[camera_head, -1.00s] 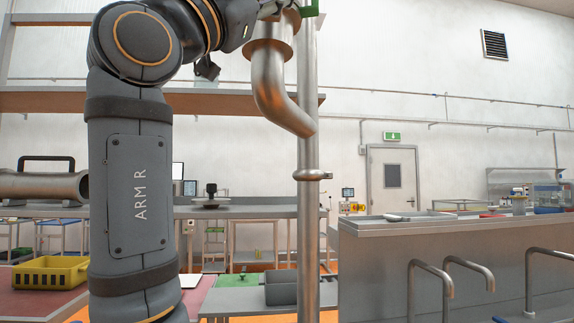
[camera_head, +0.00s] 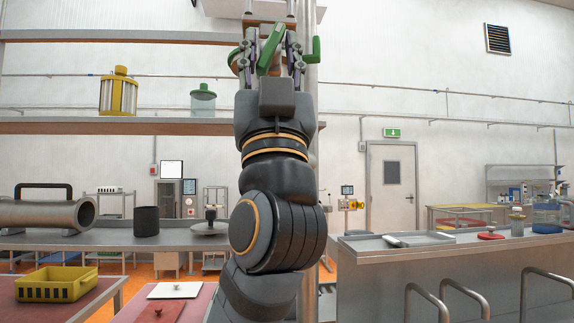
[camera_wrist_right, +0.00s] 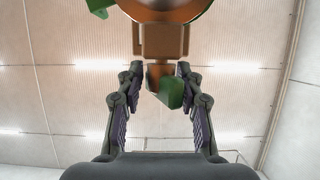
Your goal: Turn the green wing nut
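My left gripper is out of view.
A shelf (camera_head: 60,127) with a yellow-capped jar (camera_head: 119,92) and a green-lidded jar (camera_head: 202,101) is behind on the left. A grey bench (camera_head: 345,260) with metal rails stands at right. A yellow crate (camera_head: 56,284) is at lower left.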

